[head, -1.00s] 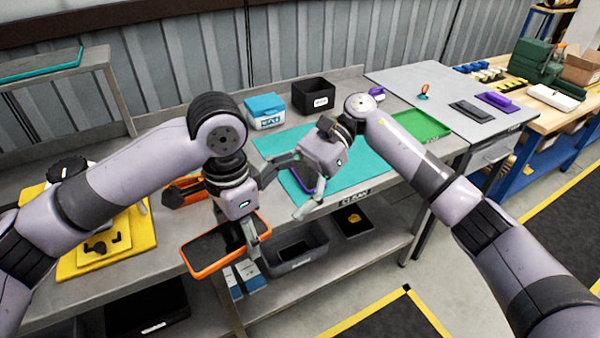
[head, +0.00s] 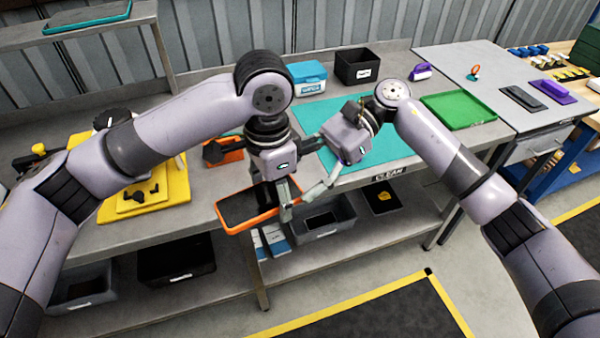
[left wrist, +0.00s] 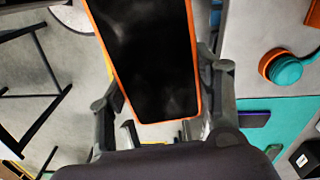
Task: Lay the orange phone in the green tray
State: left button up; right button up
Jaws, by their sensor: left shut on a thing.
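The orange phone (head: 247,205), orange-rimmed with a black face, is held by my left gripper (head: 272,188), tilted in front of the bench's front edge. In the left wrist view the phone (left wrist: 150,50) lies between the two fingers. My right gripper (head: 312,168) is open and looks empty, over the front of the teal mat, between the phone and the tray.
The teal mat (head: 330,112) lies on the bench. A blue-lidded box (head: 306,78) and a black bin (head: 357,66) stand behind it. Yellow trays (head: 165,185) are at left. A lower shelf holds a grey bin (head: 335,228).

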jog(key=c, duration=0.8)
pick_arm(q)
jog(key=o, duration=1.1)
pick_arm(e)
jog(key=shift+c, duration=0.9)
pick_arm(q)
jog(key=shift+o, duration=0.2)
